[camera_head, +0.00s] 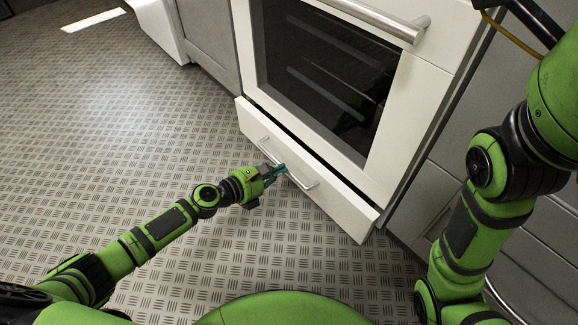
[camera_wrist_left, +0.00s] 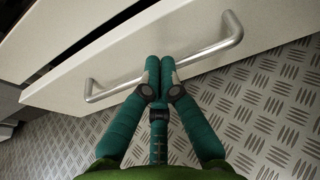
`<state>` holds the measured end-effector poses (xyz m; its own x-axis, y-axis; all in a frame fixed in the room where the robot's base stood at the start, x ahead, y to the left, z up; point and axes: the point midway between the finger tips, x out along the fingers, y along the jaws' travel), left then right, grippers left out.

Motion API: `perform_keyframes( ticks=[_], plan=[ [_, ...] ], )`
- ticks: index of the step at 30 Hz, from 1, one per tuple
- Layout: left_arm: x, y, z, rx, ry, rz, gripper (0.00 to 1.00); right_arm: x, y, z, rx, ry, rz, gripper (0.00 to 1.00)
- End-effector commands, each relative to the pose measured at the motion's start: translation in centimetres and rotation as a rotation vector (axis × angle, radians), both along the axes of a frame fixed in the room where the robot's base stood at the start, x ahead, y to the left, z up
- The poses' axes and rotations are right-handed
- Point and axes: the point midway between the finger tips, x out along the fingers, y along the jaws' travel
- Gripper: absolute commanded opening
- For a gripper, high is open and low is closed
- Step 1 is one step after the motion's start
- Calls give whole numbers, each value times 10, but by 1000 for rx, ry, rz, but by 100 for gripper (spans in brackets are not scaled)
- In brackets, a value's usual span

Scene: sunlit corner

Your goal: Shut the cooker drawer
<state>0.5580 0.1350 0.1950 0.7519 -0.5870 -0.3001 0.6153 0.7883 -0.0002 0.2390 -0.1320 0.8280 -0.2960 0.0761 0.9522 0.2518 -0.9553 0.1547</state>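The cooker drawer (camera_head: 334,200) is a white panel low on the cooker, with a silver bar handle (camera_head: 308,183). It stands partly out, with a dark gap along its top edge. The drawer front (camera_wrist_left: 120,60) also fills the upper part of the left wrist view. My left gripper (camera_head: 279,171) is at the middle of the handle. In the left wrist view its teal fingertips (camera_wrist_left: 160,72) are together and cover part of the handle (camera_wrist_left: 205,51). I cannot tell whether they touch it. My right arm shows at the right, but its gripper is out of view.
The white cooker (camera_head: 415,112) has a dark glass oven door (camera_head: 325,75) with a thick bar handle (camera_head: 375,18) above the drawer. Grey cabinets (camera_head: 440,195) stand beside it. The patterned metal floor (camera_head: 130,130) in front is clear.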

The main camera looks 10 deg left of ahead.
Motion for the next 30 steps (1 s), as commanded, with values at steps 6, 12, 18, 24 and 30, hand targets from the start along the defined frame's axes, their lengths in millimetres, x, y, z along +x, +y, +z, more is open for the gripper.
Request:
perform_keyframes(
  ticks=[6,12,18,24,30],
  plan=[
    [24,-18,0,1,-4,0,0,-3,1,-4,1,-7,2,31],
    [31,-24,0,0,0,1,0,-3,1,-4,0,-7,3,31],
    [31,-24,0,0,0,0,0,-3,1,-4,0,-6,3,31],
    [34,-26,1,-2,-1,1,0,-3,1,-3,-1,-7,3,31],
    [52,-41,3,-6,-1,3,0,-5,1,4,2,-14,6,31]
  ],
)
